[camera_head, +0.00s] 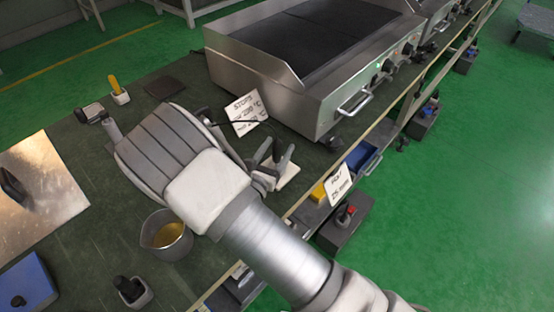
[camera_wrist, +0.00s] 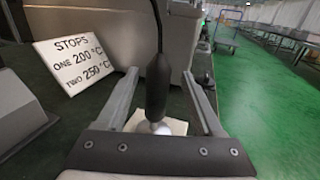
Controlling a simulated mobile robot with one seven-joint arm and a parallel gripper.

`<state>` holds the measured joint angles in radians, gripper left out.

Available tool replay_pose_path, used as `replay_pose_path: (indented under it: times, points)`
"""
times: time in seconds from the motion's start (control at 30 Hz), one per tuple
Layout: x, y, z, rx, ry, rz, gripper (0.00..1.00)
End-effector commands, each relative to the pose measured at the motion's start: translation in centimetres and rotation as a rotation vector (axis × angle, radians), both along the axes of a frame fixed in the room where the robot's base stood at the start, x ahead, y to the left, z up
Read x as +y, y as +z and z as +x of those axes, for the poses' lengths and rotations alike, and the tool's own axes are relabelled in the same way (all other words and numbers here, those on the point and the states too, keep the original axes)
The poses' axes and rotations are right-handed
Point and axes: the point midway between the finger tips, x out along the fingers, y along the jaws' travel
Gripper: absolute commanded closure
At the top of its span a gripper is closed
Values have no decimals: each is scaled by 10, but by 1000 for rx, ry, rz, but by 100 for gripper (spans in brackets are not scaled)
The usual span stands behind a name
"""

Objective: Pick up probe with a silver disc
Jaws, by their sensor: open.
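A probe (camera_wrist: 156,82) with a black handle and a dark cable rising from its top stands between the fingers of my gripper (camera_wrist: 160,74) in the wrist view. A pale, silvery rounded part (camera_wrist: 158,128) shows at its lower end, over a white pad (camera_wrist: 176,126). The gripper is open, one finger on each side of the probe, with visible gaps. In the head view my gripper (camera_head: 273,150) is over the bench near its front edge, and the white pad (camera_head: 289,176) shows beside it. My arm hides part of the bench there.
A steel griddle (camera_head: 300,80) stands behind. A sign reading STOPS (camera_wrist: 75,62) leans close to the left of the gripper. A pot with yellow liquid (camera_head: 166,236), a yellow-handled tool (camera_head: 116,88) and a metal plate (camera_head: 40,185) are on the bench's left side.

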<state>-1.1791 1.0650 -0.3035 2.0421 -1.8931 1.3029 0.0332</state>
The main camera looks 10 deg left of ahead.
Motion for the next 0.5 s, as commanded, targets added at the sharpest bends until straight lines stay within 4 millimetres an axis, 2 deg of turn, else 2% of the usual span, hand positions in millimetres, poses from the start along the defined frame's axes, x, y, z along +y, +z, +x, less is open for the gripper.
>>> replay_pose_path:
  times: [0.2,0.43,0.47,0.5]
  points:
    - [-4,-1,32,-1,-2,2,32]
    - [-5,1,35,0,0,0,32]
    - [-5,1,35,0,0,0,34]
    - [-5,1,35,0,0,0,41]
